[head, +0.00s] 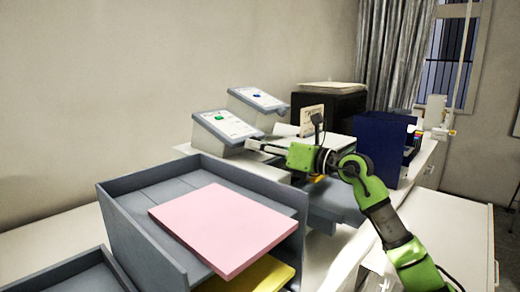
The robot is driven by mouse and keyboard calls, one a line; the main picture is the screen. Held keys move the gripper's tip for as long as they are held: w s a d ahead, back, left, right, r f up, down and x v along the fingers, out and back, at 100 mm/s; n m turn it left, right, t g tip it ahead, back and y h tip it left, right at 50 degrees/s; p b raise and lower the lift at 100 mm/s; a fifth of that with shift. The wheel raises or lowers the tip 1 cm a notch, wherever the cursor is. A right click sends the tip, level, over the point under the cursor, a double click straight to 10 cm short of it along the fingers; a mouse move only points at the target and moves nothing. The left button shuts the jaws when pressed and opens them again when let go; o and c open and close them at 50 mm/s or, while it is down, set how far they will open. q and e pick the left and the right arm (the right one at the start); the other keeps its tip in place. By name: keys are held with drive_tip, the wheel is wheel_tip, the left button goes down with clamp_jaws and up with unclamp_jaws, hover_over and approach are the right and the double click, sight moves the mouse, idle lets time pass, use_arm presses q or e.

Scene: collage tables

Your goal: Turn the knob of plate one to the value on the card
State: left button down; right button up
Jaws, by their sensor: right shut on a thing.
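Two grey sloped boxes with white top plates stand by the wall. The nearer plate (231,127) has a small green knob-like piece (218,117), and the farther plate (262,101) has a blue one (256,92). Their markings are too small to read, so I cannot tell which is plate one. A tan card (312,113) with unreadable print stands upright to the right. My right gripper (256,146) is right of the nearer box, its fingers pointing left near the box's lower right corner. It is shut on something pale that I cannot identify. My left gripper is out of view.
A grey tray (140,232) in front holds a pink board (222,226) and a yellow one (255,277). A dark blue box (378,140) and a black box (328,103) stand behind my right arm. White tabletop (45,232) is clear at the left.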

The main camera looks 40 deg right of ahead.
drive_tip(key=shift+m+y, duration=0.3)
drive_tip(key=shift+m, duration=0.1)
idle(0.3)
drive_tip(key=o, duration=1.1)
drive_tip(key=shift+s+d+f, duration=0.1)
drive_tip(key=shift+s+d, duration=0.05)
drive_tip(key=shift+s, duration=0.45)
drive_tip(key=v, duration=1)
drive_tip(key=shift+s+d, duration=0.2)
drive_tip(key=shift+s, duration=0.15)
